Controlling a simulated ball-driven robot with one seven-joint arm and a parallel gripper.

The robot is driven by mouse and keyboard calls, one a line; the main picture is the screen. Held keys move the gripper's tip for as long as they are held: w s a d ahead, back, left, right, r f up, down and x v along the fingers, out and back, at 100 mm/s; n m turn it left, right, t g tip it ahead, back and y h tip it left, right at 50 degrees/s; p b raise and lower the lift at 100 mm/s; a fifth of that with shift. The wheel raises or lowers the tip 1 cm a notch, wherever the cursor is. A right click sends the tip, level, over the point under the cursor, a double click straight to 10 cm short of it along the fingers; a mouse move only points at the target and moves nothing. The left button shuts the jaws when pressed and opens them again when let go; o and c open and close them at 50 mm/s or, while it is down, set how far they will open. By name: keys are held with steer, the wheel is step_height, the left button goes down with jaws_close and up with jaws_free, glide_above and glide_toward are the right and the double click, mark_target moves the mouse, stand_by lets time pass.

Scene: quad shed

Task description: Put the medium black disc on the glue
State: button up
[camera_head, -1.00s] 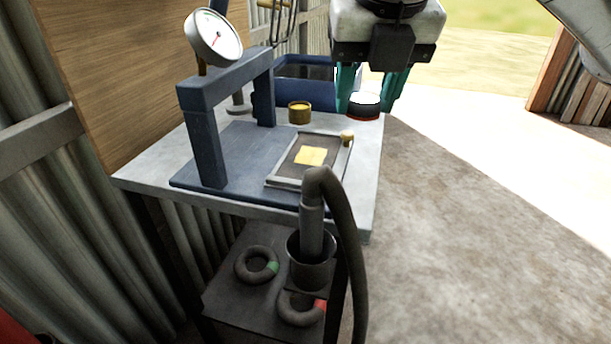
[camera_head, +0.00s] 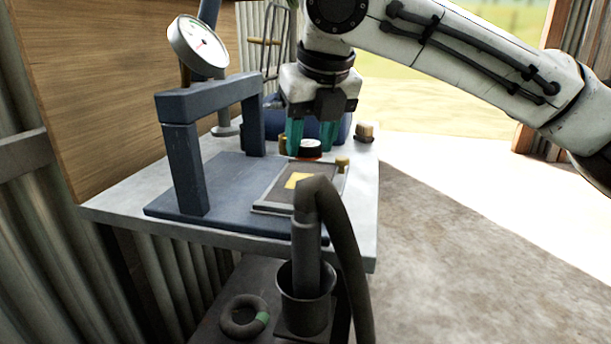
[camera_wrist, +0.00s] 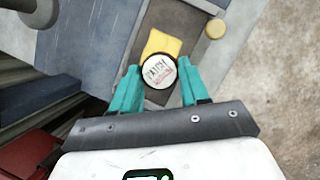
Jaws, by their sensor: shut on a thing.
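My gripper (camera_head: 309,138) is shut on a round black disc (camera_head: 311,147) with a reddish lower rim. The wrist view shows the disc (camera_wrist: 159,72) between the two teal fingers, with a white printed face and a dark edge. The glue is a yellow patch (camera_head: 296,181) on a board in a shallow light-rimmed tray (camera_head: 268,210). In the head view the disc is just behind the glue and appears raised. In the wrist view the disc overlaps the near edge of the glue (camera_wrist: 164,43). The exact height gap cannot be told.
A blue press frame (camera_head: 186,165) with a dial gauge (camera_head: 203,46) stands left of the tray. A brass knob (camera_head: 343,164) is at the tray's corner. A tan-and-brown cylinder (camera_head: 364,132) stands at the back right corner. A dark hose (camera_head: 345,235) rises in front.

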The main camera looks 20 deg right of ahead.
mark_target(305, 184)
steer(key=shift+w+f, duration=0.65)
steer(key=shift+f, duration=0.15)
steer(key=shift+w+f+b, duration=0.2)
steer(key=shift+f+b, duration=0.75)
steer(key=shift+f, duration=0.75)
steer(key=shift+f, duration=0.15)
steer(key=o, duration=1)
steer(key=p+v, duration=0.4)
steer(key=v, duration=0.8)
